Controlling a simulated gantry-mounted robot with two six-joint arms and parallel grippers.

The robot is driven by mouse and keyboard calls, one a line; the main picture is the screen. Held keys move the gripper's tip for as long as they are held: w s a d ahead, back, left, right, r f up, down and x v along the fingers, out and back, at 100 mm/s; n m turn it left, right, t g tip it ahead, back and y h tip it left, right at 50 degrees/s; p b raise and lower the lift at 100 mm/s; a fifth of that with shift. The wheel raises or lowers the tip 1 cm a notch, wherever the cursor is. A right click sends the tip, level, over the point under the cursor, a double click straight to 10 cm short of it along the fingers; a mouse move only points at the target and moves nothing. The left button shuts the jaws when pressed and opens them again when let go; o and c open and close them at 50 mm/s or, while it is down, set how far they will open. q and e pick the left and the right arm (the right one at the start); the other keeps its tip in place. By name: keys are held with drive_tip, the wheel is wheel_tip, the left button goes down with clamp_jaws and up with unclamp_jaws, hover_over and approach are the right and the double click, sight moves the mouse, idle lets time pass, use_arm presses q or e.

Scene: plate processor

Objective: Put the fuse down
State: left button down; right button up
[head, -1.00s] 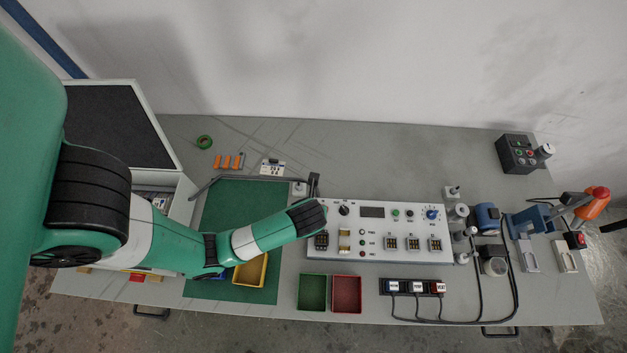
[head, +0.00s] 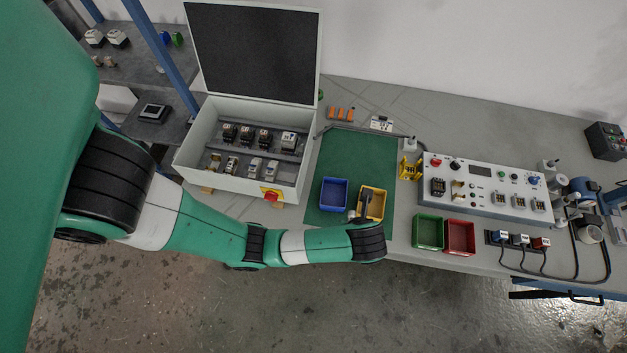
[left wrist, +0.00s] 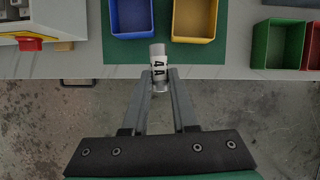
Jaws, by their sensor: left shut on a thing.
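The fuse (left wrist: 158,62) is a small pale cylinder with metal caps and a "4 A" label. In the left wrist view my left gripper (left wrist: 159,80) is shut on it near its lower end. In the head view my left gripper (head: 361,205) is at the table's front edge, by the near side of the yellow tray (head: 381,205). The blue tray (head: 334,180) stands left of the yellow one, both on the green mat (head: 360,150). The fuse lies just in front of the gap between the two trays in the wrist view. My right gripper is not in view.
A green tray (head: 428,246) and a red tray (head: 460,252) stand to the right. Behind them is the white control panel (head: 480,205). An open cabinet (head: 215,185) with several devices stands at left. The mat behind the trays is clear.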

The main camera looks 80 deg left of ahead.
use_arm(q)
drive_tip(key=w, duration=0.2)
drive_tip(key=b, duration=0.4)
approach(333, 198)
drive_tip(key=shift+w+a+f, duration=0.4)
drive_tip(key=shift+a+f, duration=0.05)
drive_tip(key=shift+f, duration=0.15)
drive_tip(key=shift+a+f, duration=0.25)
drive_tip(key=shift+a, duration=0.05)
drive_tip(key=f, duration=0.1)
drive_tip(key=f+b, duration=0.1)
drive_tip(key=f, duration=0.2)
drive_tip(key=shift+s+a+b, duration=0.15)
drive_tip(key=shift+a+b, duration=0.15)
drive_tip(key=shift+a, duration=0.05)
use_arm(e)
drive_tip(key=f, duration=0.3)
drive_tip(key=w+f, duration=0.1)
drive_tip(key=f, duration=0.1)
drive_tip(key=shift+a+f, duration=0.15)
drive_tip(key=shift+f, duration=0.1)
